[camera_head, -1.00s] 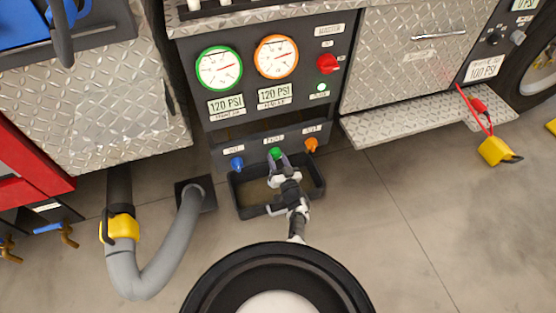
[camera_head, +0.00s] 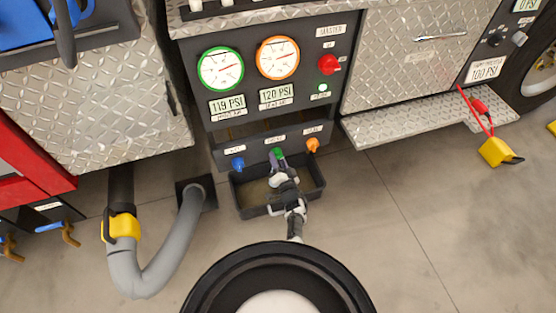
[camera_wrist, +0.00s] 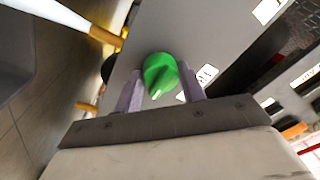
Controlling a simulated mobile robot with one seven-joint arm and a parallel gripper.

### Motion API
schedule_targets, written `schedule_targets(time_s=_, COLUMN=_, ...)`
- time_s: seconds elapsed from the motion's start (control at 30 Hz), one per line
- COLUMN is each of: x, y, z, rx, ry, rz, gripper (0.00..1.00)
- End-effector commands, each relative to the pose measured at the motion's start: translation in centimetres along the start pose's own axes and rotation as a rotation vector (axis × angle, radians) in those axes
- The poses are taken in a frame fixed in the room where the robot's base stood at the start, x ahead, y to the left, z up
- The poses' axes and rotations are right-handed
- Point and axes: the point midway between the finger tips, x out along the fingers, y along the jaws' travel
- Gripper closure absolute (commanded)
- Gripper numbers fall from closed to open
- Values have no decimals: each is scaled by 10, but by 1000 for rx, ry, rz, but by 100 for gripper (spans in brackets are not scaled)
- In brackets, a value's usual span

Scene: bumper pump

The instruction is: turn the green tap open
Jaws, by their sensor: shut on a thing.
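The green tap (camera_head: 278,153) sits in the middle of a low row of three on the dark panel, between a blue tap (camera_head: 238,163) and an orange tap (camera_head: 312,145). My gripper (camera_head: 277,160) reaches it from below and in front. In the wrist view the green tap (camera_wrist: 161,75) is a round knob with a pale mark, and my gripper's fingers (camera_wrist: 163,92) stand on both sides of it, shut on it. The green-rimmed gauge (camera_head: 220,69) has a readout of 119 PSI below it. The orange-rimmed gauge (camera_head: 278,58) reads 120 PSI.
A black tray (camera_head: 256,201) lies on the floor under the taps, with brownish content. A grey hose (camera_head: 170,252) with a yellow collar curves at the left. A red knob (camera_head: 327,64) is higher on the panel. A diamond-plate step (camera_head: 410,123) juts out at the right.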

Motion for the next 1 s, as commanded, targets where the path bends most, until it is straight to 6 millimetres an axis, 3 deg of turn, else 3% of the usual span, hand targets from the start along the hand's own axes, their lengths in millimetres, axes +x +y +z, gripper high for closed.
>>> schedule_targets(time_s=0.3, x=3, y=0, z=-4, rx=-2, ry=5, rz=-1, gripper=83)
schedule_targets(time_s=0.33, x=3, y=0, z=-4, rx=-2, ry=5, rz=-1, gripper=57)
schedule_targets(time_s=0.47, x=2, y=0, z=-3, rx=-2, ry=4, rz=-1, gripper=40)
schedule_targets(time_s=0.77, x=1, y=-1, z=-2, rx=-1, ry=2, rz=0, gripper=39)
schedule_targets(time_s=1.0, x=3, y=-22, z=-22, rx=-2, ry=2, rz=-1, gripper=39)
